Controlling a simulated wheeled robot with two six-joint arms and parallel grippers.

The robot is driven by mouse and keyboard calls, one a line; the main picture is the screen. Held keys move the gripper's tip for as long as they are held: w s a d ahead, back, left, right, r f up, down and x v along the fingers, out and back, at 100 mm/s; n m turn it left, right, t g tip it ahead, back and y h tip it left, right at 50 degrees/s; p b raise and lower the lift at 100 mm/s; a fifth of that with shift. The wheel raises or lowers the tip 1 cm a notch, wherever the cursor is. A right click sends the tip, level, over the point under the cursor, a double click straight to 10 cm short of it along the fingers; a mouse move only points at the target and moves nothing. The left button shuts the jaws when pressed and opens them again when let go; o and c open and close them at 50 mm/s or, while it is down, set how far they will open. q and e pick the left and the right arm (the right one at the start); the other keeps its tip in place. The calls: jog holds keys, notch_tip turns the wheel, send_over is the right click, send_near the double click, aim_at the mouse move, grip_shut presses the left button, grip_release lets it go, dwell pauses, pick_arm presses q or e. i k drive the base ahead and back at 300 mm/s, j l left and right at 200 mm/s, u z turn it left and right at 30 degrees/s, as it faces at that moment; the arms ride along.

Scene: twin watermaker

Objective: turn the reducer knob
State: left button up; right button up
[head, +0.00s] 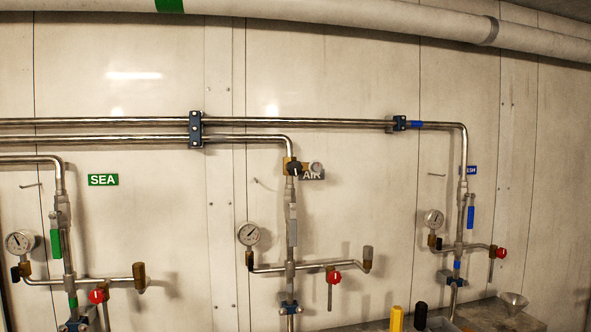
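The reducer knob (294,168) is a small black round knob with a light mark. It sits on a brass body on the middle vertical pipe, just below the bend. Neither of my grippers shows in the head view, and nothing touches the knob.
Below the knob are a grey lever (293,226), a pressure gauge (248,234) and a red knob (333,278). Similar pipe sets stand left and right. A bench (480,316) at the bottom right bears a funnel (514,301). The space before the knob looks clear.

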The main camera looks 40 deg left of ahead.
aim_at(294, 168)
jog(key=u, duration=1.45)
jog(key=l+z, duration=0.1)
jog(key=i, duration=0.05)
